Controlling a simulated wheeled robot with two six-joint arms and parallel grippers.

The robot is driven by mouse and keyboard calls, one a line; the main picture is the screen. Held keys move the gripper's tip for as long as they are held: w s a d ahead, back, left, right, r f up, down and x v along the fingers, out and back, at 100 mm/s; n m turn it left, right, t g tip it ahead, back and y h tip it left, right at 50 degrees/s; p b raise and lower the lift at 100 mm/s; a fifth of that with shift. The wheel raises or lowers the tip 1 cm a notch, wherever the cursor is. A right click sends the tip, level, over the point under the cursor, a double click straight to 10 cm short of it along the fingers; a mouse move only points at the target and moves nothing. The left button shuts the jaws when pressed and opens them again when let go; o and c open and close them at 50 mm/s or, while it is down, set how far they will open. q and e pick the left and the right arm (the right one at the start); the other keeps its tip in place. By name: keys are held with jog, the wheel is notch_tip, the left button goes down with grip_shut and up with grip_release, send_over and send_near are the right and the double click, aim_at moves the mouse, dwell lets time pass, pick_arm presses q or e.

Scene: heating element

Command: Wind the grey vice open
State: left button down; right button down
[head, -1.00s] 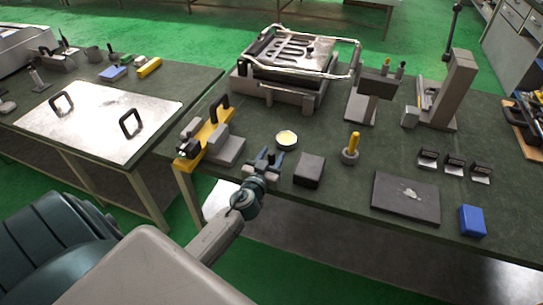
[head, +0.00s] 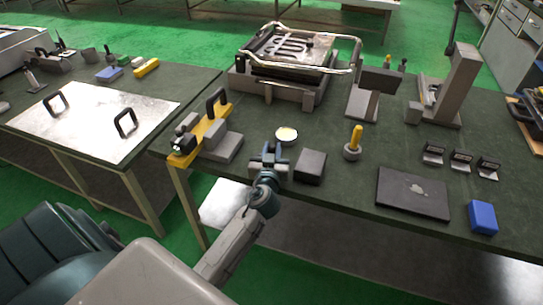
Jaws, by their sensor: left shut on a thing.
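A dark grey box-shaped body (head: 311,166) sits near the front edge of the green-topped bench; it looks like the grey vice, but its jaws and screw cannot be made out. My left gripper (head: 268,158) is just left of it, over the front edge of the bench. It is shut on a small part that its own fingers mostly hide; this looks like the vice's handle. My right gripper is not in view.
A yellow fixture (head: 201,134) with a black handle and grey blocks stands to the left. A yellow-handled tool (head: 355,142), a dark plate (head: 413,193) and a blue box (head: 483,216) are to the right.

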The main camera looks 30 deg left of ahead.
pick_arm(q)
jog(key=shift+r, duration=0.1)
jog(key=c, duration=1.3)
grip_release()
jog(key=shift+w, duration=0.1)
jog(key=shift+s+d+f, duration=0.15)
jog(key=shift+s+f, duration=0.05)
jog(key=shift+s, duration=0.1)
jog(key=b+v, duration=0.2)
jog(key=v, duration=0.8)
jog(key=shift+s+r+b, duration=0.1)
jog(key=shift+r+b, duration=0.05)
jog(key=shift+b, duration=0.25)
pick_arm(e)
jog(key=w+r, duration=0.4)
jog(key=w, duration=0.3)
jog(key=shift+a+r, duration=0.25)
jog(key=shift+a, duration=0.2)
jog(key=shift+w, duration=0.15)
